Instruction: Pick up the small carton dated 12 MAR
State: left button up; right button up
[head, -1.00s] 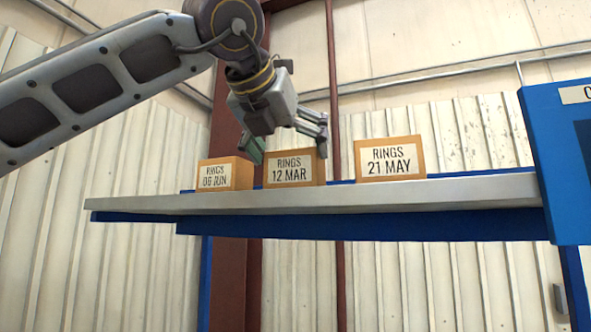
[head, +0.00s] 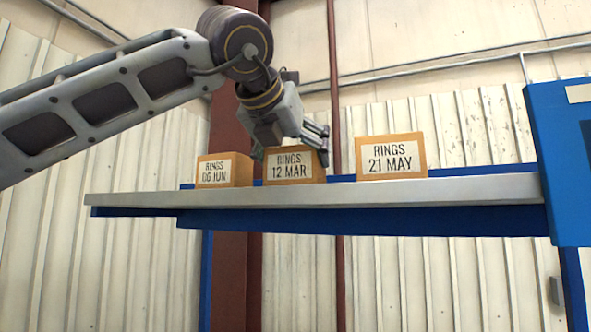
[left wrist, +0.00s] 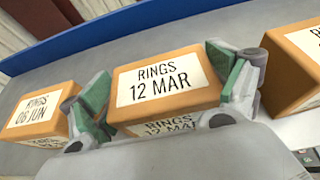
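The orange carton labelled RINGS 12 MAR (head: 290,166) stands on the grey shelf (head: 400,192), the middle one of three. My left gripper (head: 292,158) is above and behind it, reaching down. In the left wrist view, the 12 MAR carton (left wrist: 165,85) lies between the two green-padded fingers of my left gripper (left wrist: 168,108). The fingers are spread, one on each side. A narrow gap shows at the right finger; I cannot tell whether the left finger touches the carton. My right gripper is not in view.
The 06 JUN carton (head: 224,170) stands close on the left, and the 21 MAY carton (head: 390,157) on the right. They also show in the left wrist view, at left (left wrist: 40,115) and right (left wrist: 296,65). A blue cabinet (head: 560,170) borders the shelf's right end.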

pick_arm(q)
jog(key=c, duration=0.7)
jog(key=shift+r, duration=0.15)
jog(key=shift+r+p, duration=0.3)
jog(key=shift+r, duration=4.6)
